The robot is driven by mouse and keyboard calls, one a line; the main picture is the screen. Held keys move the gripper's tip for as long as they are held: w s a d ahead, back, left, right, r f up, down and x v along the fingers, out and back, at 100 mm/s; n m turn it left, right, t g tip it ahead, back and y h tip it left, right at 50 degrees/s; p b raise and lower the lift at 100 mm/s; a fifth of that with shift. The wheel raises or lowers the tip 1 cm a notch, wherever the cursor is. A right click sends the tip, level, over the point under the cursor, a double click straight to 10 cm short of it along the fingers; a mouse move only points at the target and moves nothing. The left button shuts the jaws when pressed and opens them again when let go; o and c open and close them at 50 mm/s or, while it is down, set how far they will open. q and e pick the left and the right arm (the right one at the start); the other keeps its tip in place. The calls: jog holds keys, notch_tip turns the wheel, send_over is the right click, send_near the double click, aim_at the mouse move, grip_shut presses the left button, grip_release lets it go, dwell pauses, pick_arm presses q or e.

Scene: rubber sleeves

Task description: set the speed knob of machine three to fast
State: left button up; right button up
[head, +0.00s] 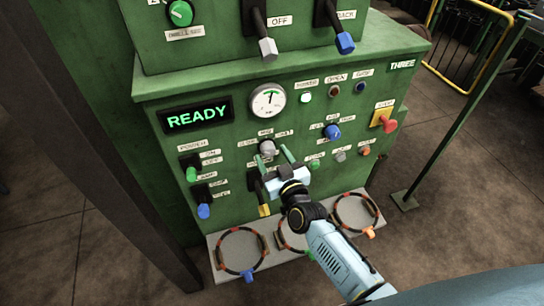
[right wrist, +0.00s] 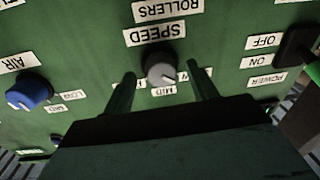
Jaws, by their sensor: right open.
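Machine three is the green cabinet (head: 222,125) marked THREE at its upper right. Its grey speed knob (head: 267,147) sits mid-panel below the round gauge. It also shows in the right wrist view (right wrist: 160,68), upside down, beside the label SPEED ROLLERS. A pale mark on the knob faces the lower right there; the MID label is below it, and the side labels are partly hidden by my fingers. My right gripper (head: 270,154) is open, one finger on each side of the knob, with gaps visible in the wrist view. My left gripper is not in view.
The display (head: 197,115) reads READY. A blue knob (head: 332,132) and a red stop button (head: 388,124) are to the right. A grey shelf with ringed sleeves (head: 241,250) juts out below. A dark post (head: 95,130) stands at left.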

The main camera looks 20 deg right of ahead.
jog(key=shift+w, duration=0.5)
jog(key=c, duration=1)
